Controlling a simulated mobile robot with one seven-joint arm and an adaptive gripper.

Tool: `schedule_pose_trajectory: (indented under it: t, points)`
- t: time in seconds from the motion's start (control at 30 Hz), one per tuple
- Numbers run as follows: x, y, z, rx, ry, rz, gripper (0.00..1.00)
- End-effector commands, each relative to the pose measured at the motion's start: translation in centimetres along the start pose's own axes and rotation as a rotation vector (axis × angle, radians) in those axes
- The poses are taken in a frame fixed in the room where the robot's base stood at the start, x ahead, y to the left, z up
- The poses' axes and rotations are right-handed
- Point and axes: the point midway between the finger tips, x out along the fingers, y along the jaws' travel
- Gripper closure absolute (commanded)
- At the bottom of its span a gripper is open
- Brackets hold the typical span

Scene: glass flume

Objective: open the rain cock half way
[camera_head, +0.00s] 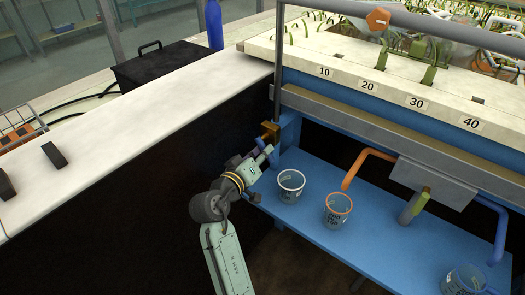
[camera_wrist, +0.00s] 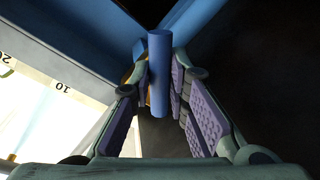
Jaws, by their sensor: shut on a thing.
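The rain cock has a brass body (camera_head: 270,131) low on a grey upright pipe (camera_head: 277,65) at the near left corner of the flume. Its blue lever (camera_head: 261,144) shows small beside the body, partly hidden by my gripper (camera_head: 260,157). In the wrist view the blue lever (camera_wrist: 159,75) stands between the purple pads of my gripper (camera_wrist: 160,92), which is shut on it. A bit of brass shows behind the lever. I cannot tell the lever's exact angle to the pipe.
A blue shelf (camera_head: 300,225) below the flume holds a white-rimmed cup (camera_head: 290,185), an orange-rimmed cup (camera_head: 337,209) and a blue cup (camera_head: 463,280). An orange bent pipe (camera_head: 367,165) hangs above them. A white-topped bench (camera_head: 140,125) stands left of my arm.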

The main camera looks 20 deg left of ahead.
Motion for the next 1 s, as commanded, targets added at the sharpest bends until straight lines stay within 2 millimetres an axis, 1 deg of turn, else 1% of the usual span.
schedule_pose_trajectory:
  t: [0.27,0.3,0.6,0.87,1.0]
  points:
    - [0.1,0.2,-0.1,0.001,0.003,0.003,1.0]
    - [0.1,0.1,-0.1,0.001,0.003,0.003,0.83]
    - [0.0,0.1,-0.1,0.001,0.002,0.001,0.64]
    - [0.0,0.0,0.0,0.001,0.001,0.001,0.64]
    - [-0.9,0.0,-0.1,0.0,0.002,0.0,0.64]
